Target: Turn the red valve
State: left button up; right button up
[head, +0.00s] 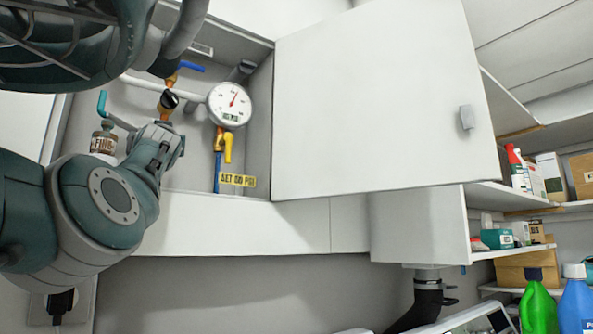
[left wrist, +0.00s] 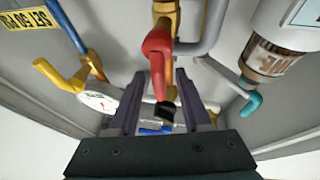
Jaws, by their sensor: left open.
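The red valve (left wrist: 158,50) shows in the left wrist view, a red handle on a brass fitting. It lies between the two fingers of my left gripper (left wrist: 161,82), which are apart on either side of it; I cannot tell whether they touch it. In the head view my left gripper (head: 160,140) reaches up into the open wall cabinet, and the red handle is mostly hidden there. My right gripper is not in view.
A pressure gauge (head: 229,104), a yellow valve handle (head: 227,148), a blue handle (head: 192,67) and a teal handle (head: 102,103) are close around. The open cabinet door (head: 380,100) stands at right.

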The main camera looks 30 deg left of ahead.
pick_arm(q)
jog(key=shift+s+d, duration=0.1)
jog(key=shift+s+d+f+b, duration=0.15)
jog(key=shift+f+b, duration=0.05)
jog(key=shift+b, duration=0.2)
jog(key=b+v, duration=0.5)
jog(key=v, duration=0.4)
jog(key=shift+d, duration=0.1)
